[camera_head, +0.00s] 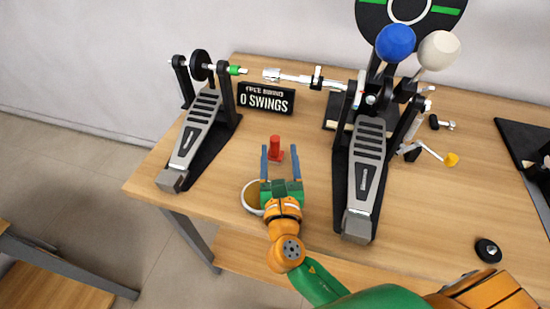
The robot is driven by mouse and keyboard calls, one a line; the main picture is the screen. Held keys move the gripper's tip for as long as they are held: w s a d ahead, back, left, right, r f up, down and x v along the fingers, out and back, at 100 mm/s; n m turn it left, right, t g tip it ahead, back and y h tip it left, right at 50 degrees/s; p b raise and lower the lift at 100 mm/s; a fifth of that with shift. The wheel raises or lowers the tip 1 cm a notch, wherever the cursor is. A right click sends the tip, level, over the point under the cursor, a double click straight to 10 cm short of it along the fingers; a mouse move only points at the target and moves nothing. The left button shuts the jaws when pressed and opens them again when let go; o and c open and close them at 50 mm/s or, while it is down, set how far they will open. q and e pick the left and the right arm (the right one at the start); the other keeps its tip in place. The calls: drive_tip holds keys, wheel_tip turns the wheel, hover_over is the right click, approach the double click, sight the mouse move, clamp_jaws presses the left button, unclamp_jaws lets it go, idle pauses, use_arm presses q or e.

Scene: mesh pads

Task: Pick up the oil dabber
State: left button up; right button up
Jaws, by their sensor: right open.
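The oil dabber seems to be the small red piece (275,145) with a wider foot, standing upright on the wooden table (310,212). My right gripper (279,152) reaches in from the lower right, with its two blue-grey fingers spread. The fingertips show on either side of the red piece in the picture. I cannot tell whether they touch it or how far above the table they are. My left gripper is not in view.
A small pedal (195,136) stands on the left and a larger double-beater pedal (366,160) close on the right. A black "0 SWINGS" sign (266,98) stands behind. A black puck (488,250) lies front right. The table's right middle is mostly clear.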

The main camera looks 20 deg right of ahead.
drive_tip(key=x, duration=0.6)
drive_tip(key=shift+w+a+p, duration=0.3)
drive_tip(key=shift+p, duration=0.1)
drive_tip(key=shift+w+d, duration=0.1)
drive_tip(key=shift+w, duration=0.3)
drive_tip(key=shift+s, duration=0.1)
clamp_jaws()
